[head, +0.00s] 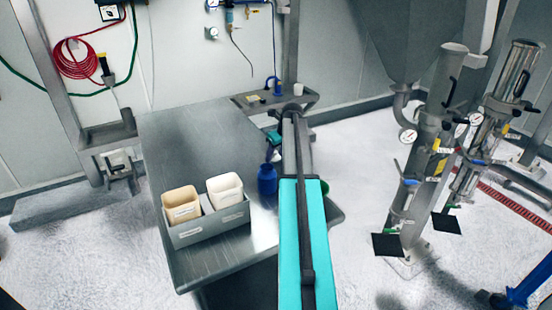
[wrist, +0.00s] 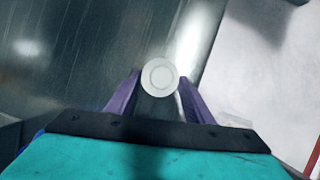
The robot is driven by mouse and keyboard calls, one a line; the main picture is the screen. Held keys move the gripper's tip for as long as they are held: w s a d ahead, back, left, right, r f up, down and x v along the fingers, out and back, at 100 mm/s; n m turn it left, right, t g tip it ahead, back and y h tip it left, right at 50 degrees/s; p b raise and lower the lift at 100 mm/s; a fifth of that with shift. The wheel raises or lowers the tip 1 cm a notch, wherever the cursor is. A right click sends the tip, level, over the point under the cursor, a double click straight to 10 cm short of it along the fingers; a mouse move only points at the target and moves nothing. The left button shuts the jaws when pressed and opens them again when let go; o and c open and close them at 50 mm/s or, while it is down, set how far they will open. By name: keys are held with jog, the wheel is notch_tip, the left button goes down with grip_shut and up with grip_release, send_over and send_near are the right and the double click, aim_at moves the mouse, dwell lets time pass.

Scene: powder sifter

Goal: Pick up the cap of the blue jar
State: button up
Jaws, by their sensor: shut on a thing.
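The blue jar (head: 267,181) stands upright on the steel table, just right of the grey box. My gripper shows in the wrist view (wrist: 160,82), its two purple fingers closed on a pale round disc with a ring on its face, which looks like the cap (wrist: 160,76). No blue of the jar shows around the disc in that view. In the head view, the teal end of my arm is just above and behind the jar, and the fingertips and cap are too small to make out.
A grey box (head: 208,230) with a tan bin (head: 181,205) and a white bin (head: 225,190) stands left of the jar. The steel table (head: 190,140) is clear behind them. A small shelf (head: 310,99) with small items is at the back. Steel cylinders (head: 425,150) stand at right.

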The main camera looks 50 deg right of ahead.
notch_tip(320, 180, up, 2)
jog(key=shift+b, duration=0.45)
jog(key=s+b, duration=0.1)
jog(key=s, duration=0.5)
jog(key=s+a+b, duration=0.1)
jog(key=s, duration=0.5)
jog(key=s+a+b, duration=0.1)
jog(key=s+b, duration=0.1)
jog(key=s, duration=0.4)
jog(key=shift+w, duration=0.1)
jog(key=shift+w+a+r+p, duration=0.15)
jog(key=shift+a+r+p, duration=0.05)
jog(key=shift+r+p, duration=0.2)
jog(key=shift+w+a+r+p, duration=0.15)
jog(key=shift+r+p, duration=0.1)
jog(key=shift+p, duration=0.15)
jog(key=w+a+r+n+y+p, duration=0.2)
jog(key=w+a+r+n+p, duration=0.3)
jog(key=a+r+p, duration=0.5)
notch_tip(320, 180, up, 3)
jog(key=w+p, duration=0.2)
jog(key=p, duration=0.4)
jog(key=shift+a+f+n, duration=0.15)
jog(key=shift+a+n, duration=0.15)
jog(key=shift+n, duration=0.1)
jog(key=shift+w+f, duration=0.1)
jog(key=shift+f, duration=0.1)
